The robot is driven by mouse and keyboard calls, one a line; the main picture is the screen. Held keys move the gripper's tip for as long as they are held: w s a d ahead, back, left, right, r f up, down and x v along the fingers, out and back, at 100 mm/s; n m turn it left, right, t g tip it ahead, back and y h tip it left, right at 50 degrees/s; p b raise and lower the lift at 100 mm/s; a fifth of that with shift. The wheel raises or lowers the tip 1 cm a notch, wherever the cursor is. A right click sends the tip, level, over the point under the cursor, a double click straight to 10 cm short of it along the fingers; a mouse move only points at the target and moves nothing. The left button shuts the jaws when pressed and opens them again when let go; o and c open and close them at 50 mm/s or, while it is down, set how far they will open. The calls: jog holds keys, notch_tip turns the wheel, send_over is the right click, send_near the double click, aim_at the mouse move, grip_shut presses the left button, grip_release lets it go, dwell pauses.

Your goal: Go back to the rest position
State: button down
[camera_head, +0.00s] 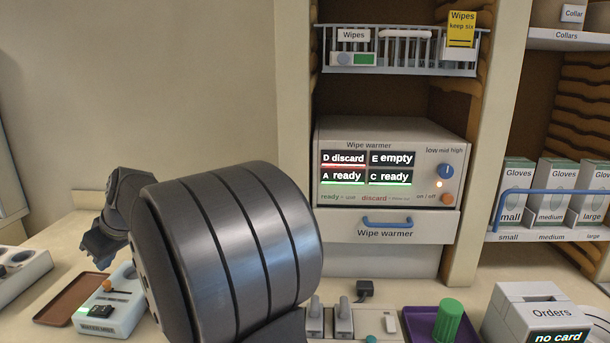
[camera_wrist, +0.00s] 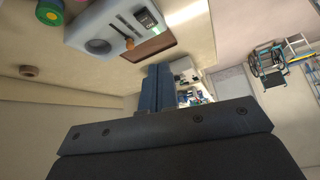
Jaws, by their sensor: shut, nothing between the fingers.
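My gripper (camera_head: 97,246) is at the left of the head view, above the counter and close to a small pale device with an orange knob (camera_head: 122,310). Its fingers point down and to the left. In the wrist view the two blue-grey fingers (camera_wrist: 158,86) lie together with nothing between them. My dark arm covers much of the middle of the head view and hides part of the counter.
A brown tray (camera_head: 75,300) lies beside the device. The wipe warmer (camera_head: 385,170) stands in the cabinet, its drawer closed. A purple tray (camera_head: 415,322) holding a green cylinder (camera_head: 449,318) and an orders box (camera_head: 530,305) stand at right.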

jog(key=w+a+f+m+t, duration=0.1)
jog(key=a+f, duration=0.2)
jog(key=f, duration=0.2)
jog(key=shift+w+a+f+h, duration=0.25)
jog(key=shift+f+h, duration=0.15)
dwell(0.3)
